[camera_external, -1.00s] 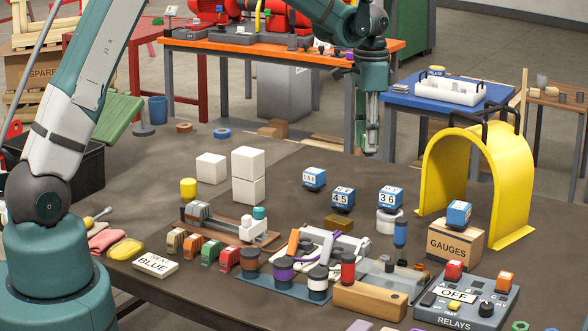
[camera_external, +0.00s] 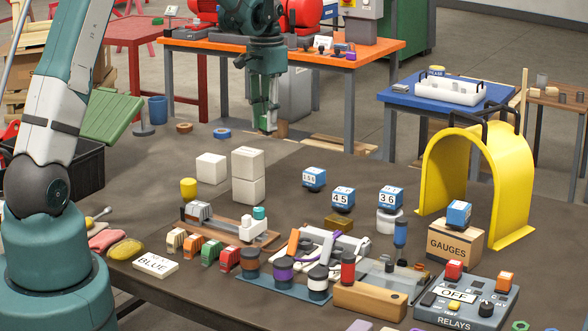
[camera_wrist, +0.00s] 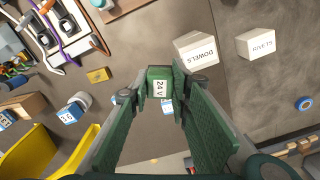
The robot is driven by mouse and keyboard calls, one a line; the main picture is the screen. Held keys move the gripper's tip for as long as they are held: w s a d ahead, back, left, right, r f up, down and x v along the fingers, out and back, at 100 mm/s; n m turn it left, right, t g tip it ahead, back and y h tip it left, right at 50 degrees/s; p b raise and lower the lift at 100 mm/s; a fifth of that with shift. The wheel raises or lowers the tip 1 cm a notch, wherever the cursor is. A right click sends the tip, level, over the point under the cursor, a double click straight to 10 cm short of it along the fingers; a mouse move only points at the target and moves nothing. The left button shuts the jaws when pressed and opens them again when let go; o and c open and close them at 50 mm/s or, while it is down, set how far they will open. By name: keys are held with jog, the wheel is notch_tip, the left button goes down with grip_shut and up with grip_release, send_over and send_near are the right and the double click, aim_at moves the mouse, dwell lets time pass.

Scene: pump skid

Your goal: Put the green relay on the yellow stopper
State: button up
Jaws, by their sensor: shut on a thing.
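My gripper (camera_wrist: 160,90) is shut on the green relay (camera_wrist: 158,84), a small green block with a white "24 V" label, held between the fingertips in the wrist view. In the external view my gripper (camera_external: 267,128) hangs above the far side of the dark table; the relay is hard to make out there. A short yellow cylinder, which looks like the yellow stopper (camera_external: 188,188), stands upright on the table to the left of the white blocks. My gripper is up and to the right of it in the picture, apart from it. I cannot pick out the stopper in the wrist view.
White blocks (camera_external: 248,190), two of them stacked, stand between the stopper and the middle. Numbered blue cubes (camera_external: 314,178), a yellow arch (camera_external: 480,160) and a wooden rail fixture (camera_external: 235,228) stand around. The far part of the table is fairly clear.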

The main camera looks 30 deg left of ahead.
jog(key=s+a+n+p, duration=0.15)
jog(key=s+a, duration=0.25)
jog(key=a, duration=0.7)
jog(key=s+a+n, duration=0.3)
jog(key=s+a, duration=0.1)
jog(key=a, duration=0.7)
notch_tip(320, 180, down, 5)
jog(key=shift+f, duration=0.1)
send_over(188, 180)
jog(key=shift+f, duration=3)
jog(key=shift+f, duration=1.9)
jog(key=shift+f, duration=0.2)
